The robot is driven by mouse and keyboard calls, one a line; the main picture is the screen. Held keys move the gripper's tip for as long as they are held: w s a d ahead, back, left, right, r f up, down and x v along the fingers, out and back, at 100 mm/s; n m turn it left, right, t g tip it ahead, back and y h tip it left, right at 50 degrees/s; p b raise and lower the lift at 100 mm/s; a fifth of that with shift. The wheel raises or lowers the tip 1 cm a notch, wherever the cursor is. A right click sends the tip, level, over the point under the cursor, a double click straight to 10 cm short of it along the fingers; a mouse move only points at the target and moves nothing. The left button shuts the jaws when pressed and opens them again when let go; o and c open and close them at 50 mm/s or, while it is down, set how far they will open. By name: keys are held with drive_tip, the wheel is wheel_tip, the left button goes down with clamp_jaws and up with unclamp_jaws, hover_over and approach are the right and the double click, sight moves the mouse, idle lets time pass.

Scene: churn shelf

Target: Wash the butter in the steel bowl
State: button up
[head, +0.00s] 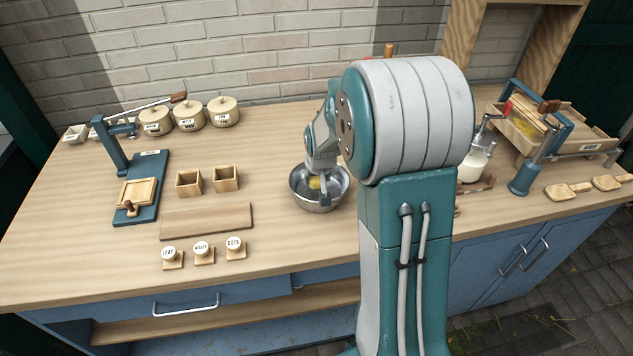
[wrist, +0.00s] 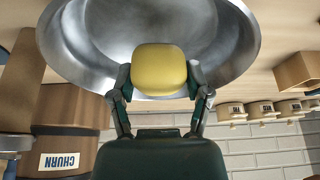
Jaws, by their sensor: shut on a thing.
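The steel bowl (head: 332,200) stands on the wooden worktop, just left of my arm. It also shows in the wrist view (wrist: 75,55), with a smooth grey inside. The butter (wrist: 159,69) is a rounded yellow block between the two fingers of my gripper (wrist: 160,85). My gripper is shut on it, with a finger against each side. I cannot tell whether the butter touches the bowl or any water.
Left of the bowl are two small wooden boxes (head: 189,183), a flat board (head: 206,220) and several labelled stamps (head: 203,253). A lever press (head: 140,188) stands farther left, with lidded pots (head: 190,116) behind. Right of my arm are a milk jar (head: 474,164) and a wooden tray (head: 545,135).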

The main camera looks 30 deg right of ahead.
drive_tip(key=shift+r, duration=2.15)
drive_tip(key=shift+r, duration=2)
